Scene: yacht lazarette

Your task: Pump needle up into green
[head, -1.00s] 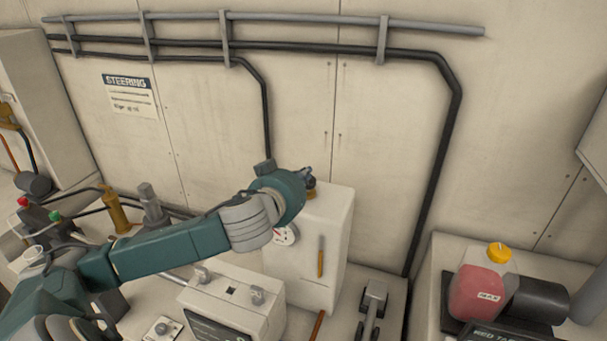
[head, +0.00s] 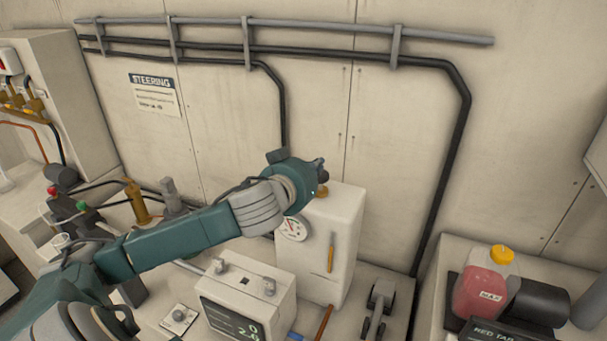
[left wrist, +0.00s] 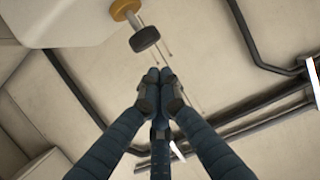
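A round gauge (head: 293,228) with a white face and red and green markings is on the front of a white tank (head: 345,225). The needle's exact reading is too small to tell. My left gripper (head: 321,170) is above the tank's top, by a brass fitting (head: 322,191), and my arm covers part of the tank. In the left wrist view, the fingers (left wrist: 160,76) are together with nothing visible between them. My right gripper is not in view.
A box with a lit display (head: 250,295) stands in front of the tank. A grey lever (head: 379,298) and a reddish-brown handle (head: 324,322) are nearby. A jug of pink fluid (head: 487,285) stands at the right. Pipes (head: 300,45) run along the wall.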

